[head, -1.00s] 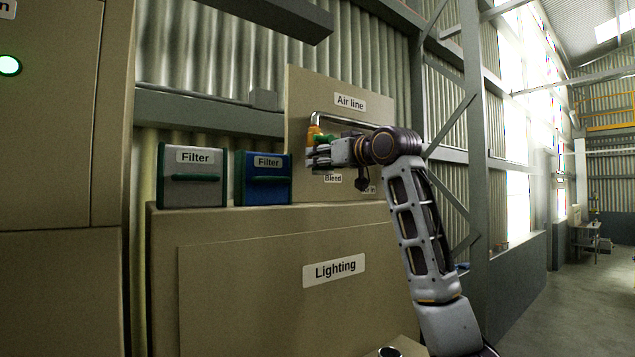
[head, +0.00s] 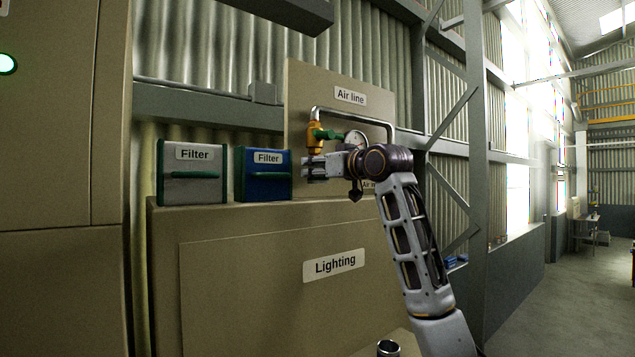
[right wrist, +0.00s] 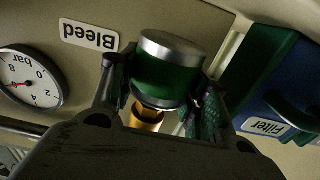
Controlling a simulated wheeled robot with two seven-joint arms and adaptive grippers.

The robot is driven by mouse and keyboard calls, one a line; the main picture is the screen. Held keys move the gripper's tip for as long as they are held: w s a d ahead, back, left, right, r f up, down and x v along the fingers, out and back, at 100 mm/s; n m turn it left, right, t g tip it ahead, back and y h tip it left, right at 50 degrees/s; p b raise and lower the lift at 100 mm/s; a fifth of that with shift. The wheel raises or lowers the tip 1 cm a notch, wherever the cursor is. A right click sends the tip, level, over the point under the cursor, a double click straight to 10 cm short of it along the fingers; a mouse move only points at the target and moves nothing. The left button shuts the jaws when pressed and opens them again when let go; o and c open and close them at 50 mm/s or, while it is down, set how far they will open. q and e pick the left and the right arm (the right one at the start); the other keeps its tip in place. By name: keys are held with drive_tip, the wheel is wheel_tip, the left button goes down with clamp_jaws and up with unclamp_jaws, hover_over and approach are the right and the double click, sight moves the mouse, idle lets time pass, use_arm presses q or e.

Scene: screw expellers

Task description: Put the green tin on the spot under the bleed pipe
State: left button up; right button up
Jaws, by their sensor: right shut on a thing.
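The green tin (right wrist: 163,78), with a silver band at its end, is between the two fingers of my right gripper (right wrist: 160,95) in the right wrist view, which is upside down. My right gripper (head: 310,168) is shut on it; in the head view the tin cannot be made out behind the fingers. The brass bleed pipe (head: 313,137) with a green handle stands just above the gripper. Brass (right wrist: 147,116) also shows beside the tin's other end in the wrist view; whether they touch I cannot tell. The spot under the pipe is hidden. My left gripper is not in view.
A blue filter box (head: 263,188) and a grey filter box (head: 192,190) stand left of the gripper on the cabinet ledge. The air line panel (head: 300,90) rises behind. A gauge (right wrist: 30,77) and the Bleed label (right wrist: 89,36) are close to the hand.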

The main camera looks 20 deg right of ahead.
sight(324, 181)
drive_tip(key=shift+f, duration=0.15)
drive_tip(key=shift+f+p, duration=0.35)
drive_tip(key=shift+f, duration=0.8)
drive_tip(key=shift+w+f+p, duration=0.15)
drive_tip(key=shift+f+p, duration=0.2)
drive_tip(key=shift+f, duration=0.05)
drive_tip(key=shift+f, duration=0.15)
drive_tip(key=o, duration=1)
